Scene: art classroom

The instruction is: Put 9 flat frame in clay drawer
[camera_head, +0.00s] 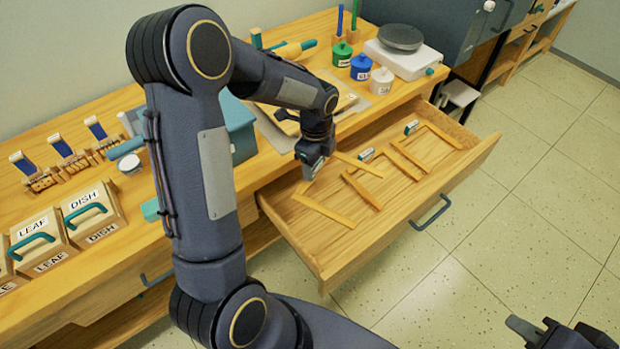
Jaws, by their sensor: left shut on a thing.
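The clay drawer (345,262) is pulled open below the worktop. Several flat wooden frames (405,160) lie side by side in it, with small pale tags at their far ends. My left gripper (309,172) points down over the drawer's back left part, shut on the tagged end of a flat frame (324,211) at the left of the row. The gripper hides part of that frame, and I cannot tell whether the frame rests on the drawer floor. My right gripper (528,332) is at the bottom right, away from the drawer; its jaw opening is unclear.
The worktop holds LEAF (32,240) and DISH (90,212) boxes, stamp-like tools (65,150), a teal box (238,125), lidded jars (361,67) and a scale (403,48). The drawer front with its handle (431,212) juts over open floor.

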